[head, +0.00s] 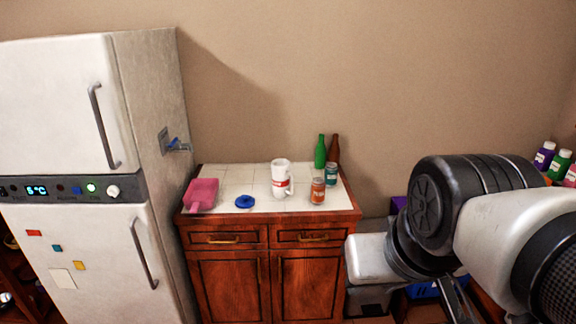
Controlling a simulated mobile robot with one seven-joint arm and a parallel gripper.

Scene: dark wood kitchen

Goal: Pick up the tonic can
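Two cans stand upright on the white tiled top of a wooden cabinet in the head view. An orange can (318,190) is near the front right edge, and a teal can (331,174) is just behind it to the right. Their labels are too small to read, so I cannot tell which is the tonic can. My arm fills the lower right of the view, to the right of the cabinet and apart from the cans. My gripper's fingers cannot be made out.
A white mug (280,179) stands left of the cans. A green bottle (320,152) and a brown bottle (334,150) stand behind. A blue ring-shaped thing (245,202) and pink object (202,193) lie further left. A fridge (70,200) stands left of the cabinet (230,285).

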